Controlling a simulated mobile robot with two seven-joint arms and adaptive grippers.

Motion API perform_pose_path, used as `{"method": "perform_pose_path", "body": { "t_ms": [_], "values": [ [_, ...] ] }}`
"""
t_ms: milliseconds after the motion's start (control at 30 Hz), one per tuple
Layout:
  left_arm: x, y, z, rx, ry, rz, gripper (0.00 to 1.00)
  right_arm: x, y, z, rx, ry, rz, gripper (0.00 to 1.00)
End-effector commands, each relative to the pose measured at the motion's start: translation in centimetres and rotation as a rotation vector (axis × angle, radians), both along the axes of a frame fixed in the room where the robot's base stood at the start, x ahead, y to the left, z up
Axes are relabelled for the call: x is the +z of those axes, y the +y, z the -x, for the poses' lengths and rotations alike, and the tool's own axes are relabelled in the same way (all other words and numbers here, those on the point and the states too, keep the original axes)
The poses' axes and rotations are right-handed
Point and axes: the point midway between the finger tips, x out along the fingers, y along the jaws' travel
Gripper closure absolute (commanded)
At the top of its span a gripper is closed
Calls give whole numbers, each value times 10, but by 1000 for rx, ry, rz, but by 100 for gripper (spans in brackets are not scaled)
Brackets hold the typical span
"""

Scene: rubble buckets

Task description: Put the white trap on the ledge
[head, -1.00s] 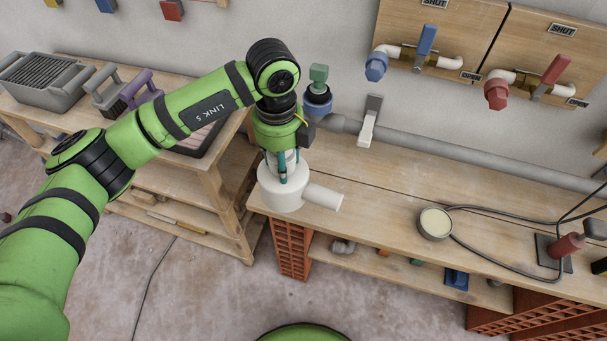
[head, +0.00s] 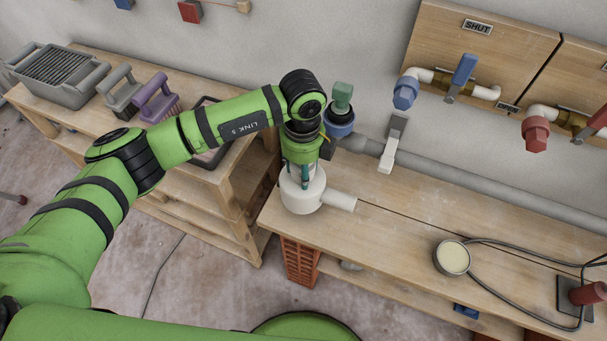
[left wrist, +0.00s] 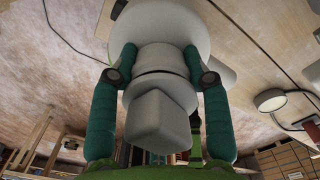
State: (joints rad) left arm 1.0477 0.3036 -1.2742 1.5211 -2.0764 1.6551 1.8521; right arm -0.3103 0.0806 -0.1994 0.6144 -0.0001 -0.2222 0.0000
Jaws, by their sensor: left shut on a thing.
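The white trap (head: 301,196) is a rounded cup with a side spout pointing right. It is upright at the left end of the wooden ledge (head: 400,215), over its front part; I cannot tell whether its base touches the wood. My left gripper (head: 303,176) comes down from above and is shut on the trap's narrower top. In the left wrist view the two teal fingers (left wrist: 157,75) grip either side of the white trap (left wrist: 160,28). The trap's far side is hidden by the gripper. My right gripper is not in view.
A grey pipe (head: 440,172) runs along the wall behind the ledge, with a blue fitting (head: 339,120) close behind the gripper. Between trap and tin the wood is clear. A side table (head: 75,110) stands left.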

Motion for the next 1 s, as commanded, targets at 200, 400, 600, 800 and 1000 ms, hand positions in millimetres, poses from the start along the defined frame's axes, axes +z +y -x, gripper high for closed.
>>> {"method": "perform_pose_path", "body": {
  "t_ms": [200, 400, 600, 800, 1000],
  "values": [
    [-28, 0, 1, 1, 3, -1, 100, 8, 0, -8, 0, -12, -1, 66],
    [-32, 0, 0, -1, -1, 1, 100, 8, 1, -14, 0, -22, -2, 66],
    [-37, 0, 0, -1, 1, -1, 48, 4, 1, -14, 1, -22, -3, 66],
    [-35, 0, 0, 0, 1, -1, 29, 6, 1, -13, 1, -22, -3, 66],
    [-33, 0, 0, 0, 0, 0, 29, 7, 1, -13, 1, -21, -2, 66]
  ]
}}
